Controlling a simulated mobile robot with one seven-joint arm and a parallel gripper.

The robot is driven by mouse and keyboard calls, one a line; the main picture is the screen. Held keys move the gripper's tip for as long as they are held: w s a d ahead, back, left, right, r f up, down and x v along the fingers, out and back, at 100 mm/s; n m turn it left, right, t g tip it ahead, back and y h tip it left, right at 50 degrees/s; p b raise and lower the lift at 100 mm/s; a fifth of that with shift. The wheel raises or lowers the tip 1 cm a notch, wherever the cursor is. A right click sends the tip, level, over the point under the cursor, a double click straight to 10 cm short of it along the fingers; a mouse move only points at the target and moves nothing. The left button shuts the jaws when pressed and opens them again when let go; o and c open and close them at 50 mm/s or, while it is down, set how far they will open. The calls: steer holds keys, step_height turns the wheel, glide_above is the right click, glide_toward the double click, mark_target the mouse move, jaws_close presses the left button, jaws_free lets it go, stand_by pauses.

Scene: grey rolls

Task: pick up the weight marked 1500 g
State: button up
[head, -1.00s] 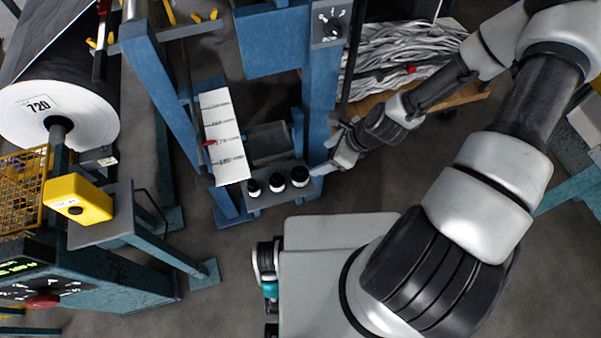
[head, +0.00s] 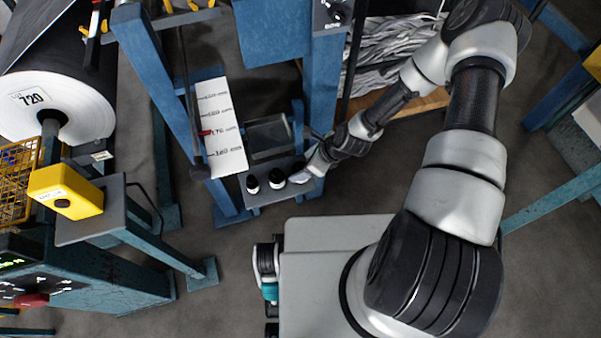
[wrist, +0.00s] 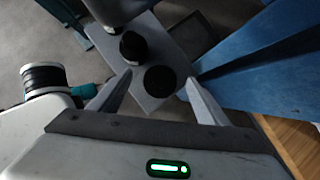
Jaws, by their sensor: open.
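Dark weights with pale labels stand on a small grey shelf (head: 262,199) on the blue frame. The left weight (head: 252,184) and middle weight (head: 277,179) show in the head view. The right one is mostly hidden by my gripper (head: 306,172). In the wrist view two weights show from above: one farther off (wrist: 132,46), one nearer (wrist: 160,81). The nearer one lies between the open, empty fingertips of my gripper (wrist: 159,78) in the picture; I cannot tell whether they reach down around it. The markings are too small to read, so I cannot tell which is 1500 g.
A blue post (head: 322,85) stands close beside my gripper and shows large at the right in the wrist view (wrist: 265,60). A yellow box (head: 65,191) sits on a stand at left. A big roll (head: 50,105) is beyond it.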

steer(key=x, duration=0.3)
steer(key=shift+d+f+b, duration=0.15)
steer(key=shift+f+b, duration=0.15)
steer(key=shift+f, duration=0.05)
jaws_close()
steer(key=shift+w+r, duration=0.15)
